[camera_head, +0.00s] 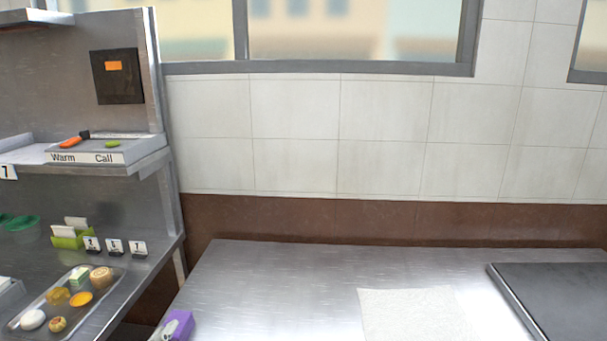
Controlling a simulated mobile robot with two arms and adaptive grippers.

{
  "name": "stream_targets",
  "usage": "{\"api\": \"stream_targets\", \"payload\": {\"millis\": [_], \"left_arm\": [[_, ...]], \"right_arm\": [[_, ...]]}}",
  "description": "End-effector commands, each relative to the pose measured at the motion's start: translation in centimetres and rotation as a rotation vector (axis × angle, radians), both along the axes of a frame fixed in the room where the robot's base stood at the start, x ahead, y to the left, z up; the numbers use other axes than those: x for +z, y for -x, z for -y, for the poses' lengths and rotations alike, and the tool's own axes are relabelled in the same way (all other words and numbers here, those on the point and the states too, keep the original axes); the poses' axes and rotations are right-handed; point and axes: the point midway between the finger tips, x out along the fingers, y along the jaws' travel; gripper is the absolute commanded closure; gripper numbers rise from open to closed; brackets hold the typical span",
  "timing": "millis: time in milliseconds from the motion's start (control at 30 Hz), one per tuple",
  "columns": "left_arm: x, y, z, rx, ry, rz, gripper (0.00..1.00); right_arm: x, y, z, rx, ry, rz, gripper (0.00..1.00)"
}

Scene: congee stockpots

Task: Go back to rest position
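Neither of my grippers shows in the head view, and no arm of mine can be made out. Whether my grippers hold anything cannot be seen.
A purple object (178,325) sits at the table's front left. A white sheet (410,315) lies at the middle front, and a dark flat slab (555,295) at the right. A tray (108,300) with several food pieces stands on the left shelf, below a "Warm Call" box (85,157).

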Motion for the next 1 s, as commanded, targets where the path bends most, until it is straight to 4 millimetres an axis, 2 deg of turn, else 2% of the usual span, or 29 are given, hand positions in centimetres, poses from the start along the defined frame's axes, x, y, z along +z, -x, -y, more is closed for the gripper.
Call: {"api": "stream_targets", "payload": {"millis": [33, 100, 200, 300, 433, 633, 867, 1000], "left_arm": [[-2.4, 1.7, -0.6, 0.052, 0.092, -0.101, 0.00], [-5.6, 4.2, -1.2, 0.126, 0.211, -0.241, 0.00], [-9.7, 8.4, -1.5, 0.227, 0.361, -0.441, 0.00], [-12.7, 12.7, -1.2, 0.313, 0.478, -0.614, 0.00], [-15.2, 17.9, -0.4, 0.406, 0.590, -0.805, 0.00], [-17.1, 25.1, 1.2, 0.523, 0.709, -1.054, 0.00], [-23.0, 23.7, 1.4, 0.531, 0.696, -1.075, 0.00], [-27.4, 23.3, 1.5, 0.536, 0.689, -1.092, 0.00]], "right_arm": [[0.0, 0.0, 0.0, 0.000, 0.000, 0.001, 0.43], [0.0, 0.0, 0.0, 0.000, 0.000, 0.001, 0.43], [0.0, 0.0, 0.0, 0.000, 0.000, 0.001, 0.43], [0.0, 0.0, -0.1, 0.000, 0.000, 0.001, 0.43], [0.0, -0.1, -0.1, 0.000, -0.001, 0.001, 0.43], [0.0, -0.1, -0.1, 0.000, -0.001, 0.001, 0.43], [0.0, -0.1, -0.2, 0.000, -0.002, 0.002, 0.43], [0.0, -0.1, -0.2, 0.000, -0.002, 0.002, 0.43]]}}
